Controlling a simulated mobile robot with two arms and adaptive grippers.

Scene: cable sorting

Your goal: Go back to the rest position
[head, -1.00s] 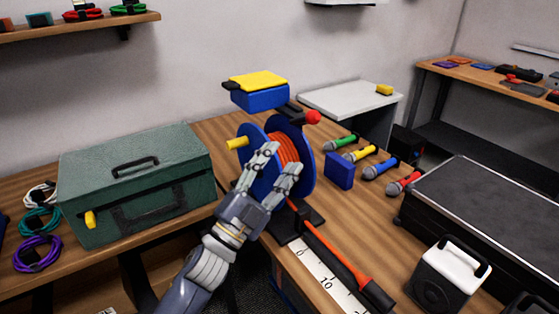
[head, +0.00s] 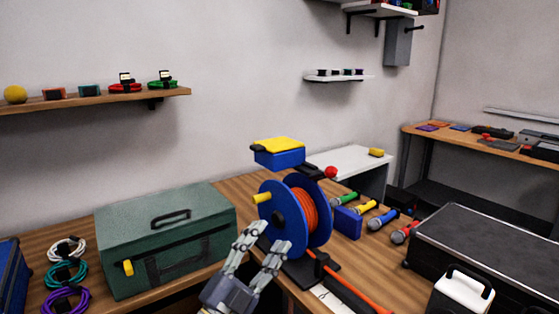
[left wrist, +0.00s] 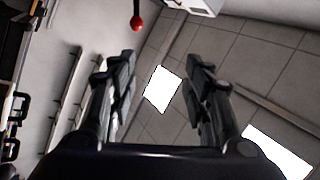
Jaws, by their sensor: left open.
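My left gripper (head: 262,246) is at the bottom middle of the head view, open and empty, in front of the blue cable reel (head: 270,214). The reel holds orange cable (head: 304,207) and has a yellow handle (head: 262,198) on its left side. I cannot tell whether the fingertips touch the reel. In the left wrist view the open fingers (left wrist: 160,78) stand apart with nothing between them. My right gripper is in neither view.
A green case (head: 200,205) stands left of the reel, with coiled cables (head: 70,272) beside it. Several microphones (head: 367,207) lie to the right, before a large black case (head: 490,245). A wooden shelf (head: 60,105) hangs at the upper left.

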